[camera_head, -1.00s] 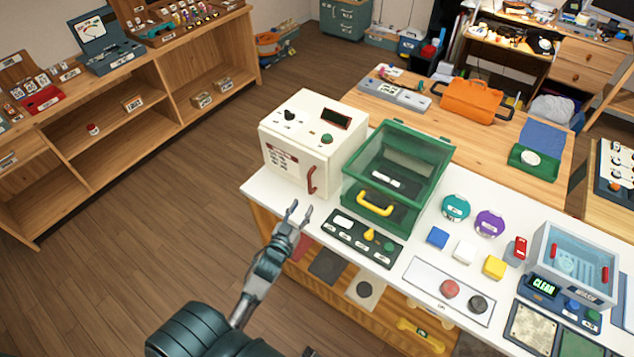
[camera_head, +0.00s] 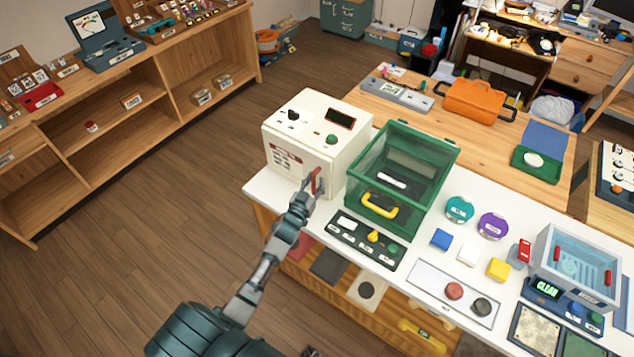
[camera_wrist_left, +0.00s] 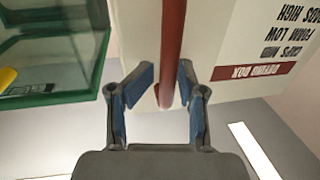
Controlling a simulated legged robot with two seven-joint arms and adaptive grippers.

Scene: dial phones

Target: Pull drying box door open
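The drying box (camera_head: 303,141) is a cream box with a dark knob, a green button and a small display on top. It stands at the left end of the white counter, and its door looks closed. Its red handle (camera_head: 318,181) is on the front face and is partly covered by my left gripper (camera_head: 308,188). In the left wrist view, the handle (camera_wrist_left: 172,50) runs between the two open, blue-padded fingers of my left gripper (camera_wrist_left: 160,84), with gaps on both sides. A "drying box" label shows upside down there. My right gripper cannot be made out.
A green clear-walled box (camera_head: 404,170) with a yellow handle stands right beside the drying box. A dark switch panel (camera_head: 366,240) lies in front of it. Coloured blocks, round tins and a clear-lidded device (camera_head: 577,263) fill the counter's right. Open floor lies left.

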